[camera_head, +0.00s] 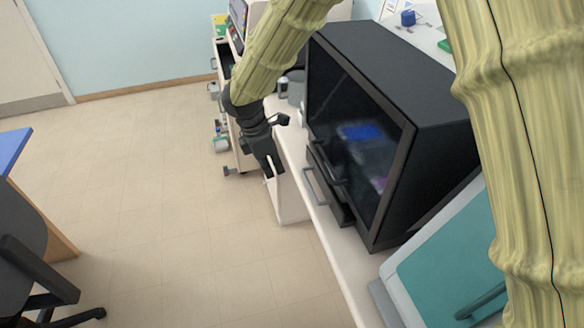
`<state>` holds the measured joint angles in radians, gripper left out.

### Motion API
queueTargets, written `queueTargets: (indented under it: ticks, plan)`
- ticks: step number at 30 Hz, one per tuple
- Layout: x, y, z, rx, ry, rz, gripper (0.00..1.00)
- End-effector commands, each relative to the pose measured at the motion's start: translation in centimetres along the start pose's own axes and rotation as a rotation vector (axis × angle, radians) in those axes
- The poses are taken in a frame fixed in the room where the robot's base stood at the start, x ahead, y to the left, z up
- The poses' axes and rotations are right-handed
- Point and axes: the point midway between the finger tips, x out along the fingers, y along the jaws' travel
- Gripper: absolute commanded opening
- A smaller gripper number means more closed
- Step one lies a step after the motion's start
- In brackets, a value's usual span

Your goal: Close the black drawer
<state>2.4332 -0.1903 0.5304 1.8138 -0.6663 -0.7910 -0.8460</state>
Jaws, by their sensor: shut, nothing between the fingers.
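A black box-shaped machine (408,75) with a dark glass front stands on the white counter right of centre. Black drawer fronts with bar handles sit low on its front; the nearer black drawer (338,208) seems to stick out a little, but how far I cannot tell. Its handle (313,188) faces left. My gripper (272,173) is shut and empty. It points down, left of the drawer handle and apart from it, near the counter's front edge.
The white counter (335,250) runs along the machine's front. A teal-fronted device (450,255) stands nearer, on the right. A cart with bottles is behind my arm. A blue-topped desk (12,150) and dark chair (25,245) are at left. The floor (150,210) between is clear.

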Motion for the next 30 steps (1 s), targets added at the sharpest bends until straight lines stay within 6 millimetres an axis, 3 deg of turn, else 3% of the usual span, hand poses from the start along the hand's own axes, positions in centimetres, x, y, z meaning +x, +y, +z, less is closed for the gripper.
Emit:
queueTargets:
  ticks: [5,23,30]
  plan:
    - [1.1,-0.1,0.0,-0.005,-0.005,-0.001,0.0]
    - [10.1,0.6,0.1,-0.005,0.0,-0.009,0.0]
    - [10.2,0.6,3.0,-0.003,0.001,-0.007,0.0]
